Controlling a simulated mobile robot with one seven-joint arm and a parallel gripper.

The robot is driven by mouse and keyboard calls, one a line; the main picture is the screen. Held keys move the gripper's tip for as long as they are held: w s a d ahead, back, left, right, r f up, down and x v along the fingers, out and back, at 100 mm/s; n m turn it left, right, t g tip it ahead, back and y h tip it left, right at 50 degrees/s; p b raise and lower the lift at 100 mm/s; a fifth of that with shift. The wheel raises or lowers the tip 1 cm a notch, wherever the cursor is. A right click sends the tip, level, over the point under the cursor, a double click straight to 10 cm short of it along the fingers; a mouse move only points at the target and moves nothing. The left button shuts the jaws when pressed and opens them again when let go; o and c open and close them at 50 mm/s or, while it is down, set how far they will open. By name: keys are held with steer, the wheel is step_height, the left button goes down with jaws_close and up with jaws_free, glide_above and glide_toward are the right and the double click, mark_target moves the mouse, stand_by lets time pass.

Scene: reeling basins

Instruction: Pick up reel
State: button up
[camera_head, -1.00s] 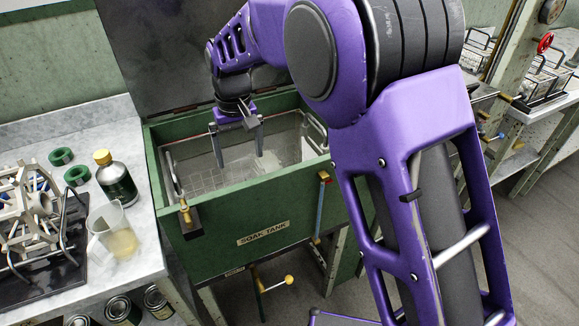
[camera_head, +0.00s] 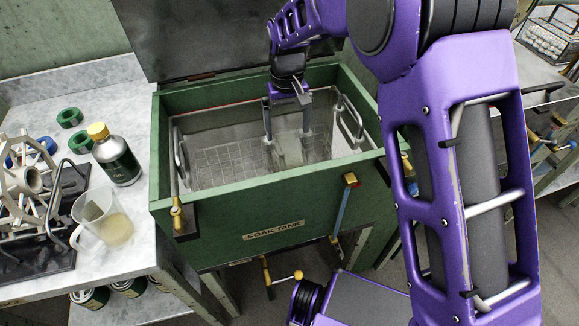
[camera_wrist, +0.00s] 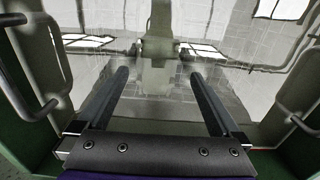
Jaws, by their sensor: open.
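A cream spoked reel (camera_head: 33,181) sits on a black stand on the bench at the left edge of the head view, partly cut off. My gripper (camera_head: 287,134) is well to the right of it, pointing down inside the green soak tank (camera_head: 215,212). Its two fingers are apart, with nothing clearly held between them. In the wrist view my gripper (camera_wrist: 159,73) is open above a shiny, seemingly reflecting surface. A pale shape lies beyond the fingertips; I cannot tell whether it is an object or a reflection. The reel is not visible in the wrist view.
A wire basket (camera_head: 215,163) lies in the tank, with metal handles at its sides. The tank's dark lid (camera_head: 190,45) stands open behind. A beaker (camera_head: 103,217), a bottle (camera_head: 117,155) and green rings (camera_head: 70,118) stand on the left bench. Brass valves project from the tank's front.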

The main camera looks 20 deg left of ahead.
mark_target(289, 152)
steer(key=f, duration=0.3)
steer(key=f+b, duration=0.1)
steer(key=f, duration=0.5)
steer(key=shift+w+f, duration=0.3)
steer(key=shift+f, duration=0.1)
steer(key=c, duration=1.3)
